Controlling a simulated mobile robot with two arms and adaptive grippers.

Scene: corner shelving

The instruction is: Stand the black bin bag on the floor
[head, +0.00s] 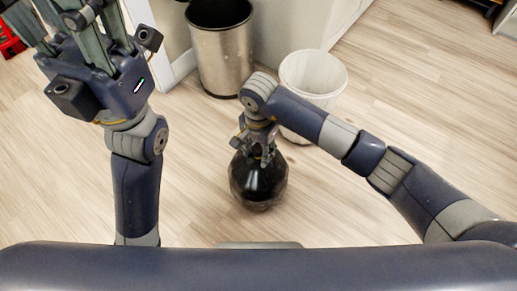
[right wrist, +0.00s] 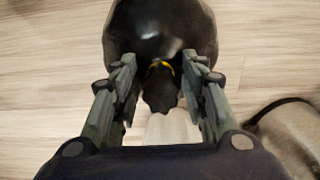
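The black bin bag (head: 258,182) is a round, shiny sack with a gathered neck at the top. It appears upright on the wooden floor in the head view. In the right wrist view the bag (right wrist: 160,28) shows a yellow tie around its neck. My right gripper (head: 257,150) is at the neck from above. In the right wrist view its fingers (right wrist: 160,80) stand apart on either side of the neck, with gaps visible beside it. My left gripper (head: 75,18) is raised at the upper left, its fingers spread and empty, tips cut off by the frame edge.
A steel bin (head: 224,60) stands behind the bag, beside a wall corner. A white bin (head: 322,72) stands right of it, partly hidden by my right arm. A red object (head: 10,42) is at the far left edge. The floor around the bag's front and left is clear.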

